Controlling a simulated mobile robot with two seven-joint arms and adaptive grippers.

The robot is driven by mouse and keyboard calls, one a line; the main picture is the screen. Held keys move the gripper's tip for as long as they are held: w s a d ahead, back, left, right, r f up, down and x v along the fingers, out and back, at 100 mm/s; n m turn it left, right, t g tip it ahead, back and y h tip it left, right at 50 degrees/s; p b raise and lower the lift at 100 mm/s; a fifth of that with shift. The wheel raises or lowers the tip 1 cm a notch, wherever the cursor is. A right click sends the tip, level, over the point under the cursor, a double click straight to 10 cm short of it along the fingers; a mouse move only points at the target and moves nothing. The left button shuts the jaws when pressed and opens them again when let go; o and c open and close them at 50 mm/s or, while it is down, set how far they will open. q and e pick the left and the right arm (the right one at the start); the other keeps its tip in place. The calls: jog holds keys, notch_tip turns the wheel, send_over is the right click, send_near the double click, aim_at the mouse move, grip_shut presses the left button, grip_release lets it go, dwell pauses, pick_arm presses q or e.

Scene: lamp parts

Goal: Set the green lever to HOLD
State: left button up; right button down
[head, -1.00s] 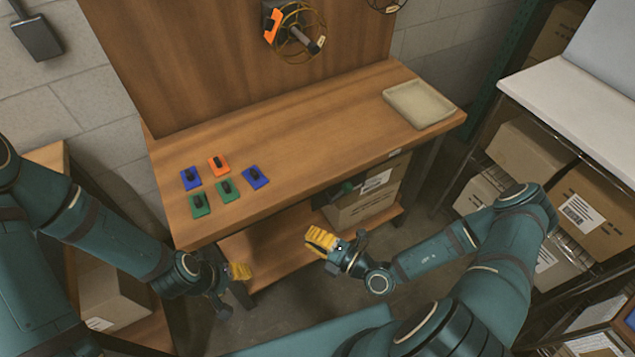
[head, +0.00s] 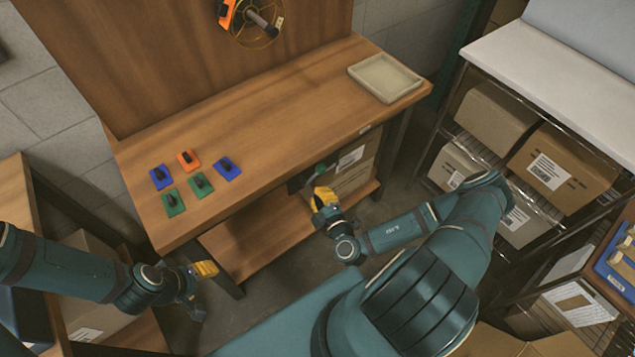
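A green-knobbed lever (head: 319,170) sticks out below the front edge of the bench, by a dark housing. Its setting and any HOLD label are too small to read. My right gripper (head: 324,197), with yellow fingers, is just below the lever knob in the picture. A gap to the knob cannot be judged, and the finger opening is unclear. My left gripper (head: 207,269), also yellow-fingered, is away from the lever, in front of the bench's left part. Its opening cannot be made out.
The wooden bench (head: 270,115) carries several blue, orange and green pieces with black tops (head: 200,183) at left and a beige tray (head: 385,77) at right. A cardboard box (head: 352,178) stands on the lower shelf behind the lever. A box-filled rack (head: 545,165) stands at right.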

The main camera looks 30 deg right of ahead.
aim_at(316, 171)
pick_arm(q)
jog(key=shift+s+f+b, duration=0.2)
jog(key=shift+f+b, duration=0.3)
jog(key=shift+f, duration=0.05)
jog(key=shift+s+f+b, duration=0.15)
jog(key=shift+f+b, duration=0.35)
pick_arm(e)
jog(key=shift+w+d+f, duration=0.45)
jog(key=shift+w+d, duration=0.35)
jog(key=shift+w, duration=0.8)
jog(key=shift+w+d+f, duration=0.5)
jog(key=shift+w+d, duration=0.25)
jog(key=shift+w, duration=0.8)
jog(key=shift+w+d+f, duration=0.45)
jog(key=shift+w+d, duration=0.35)
jog(key=shift+w, duration=0.8)
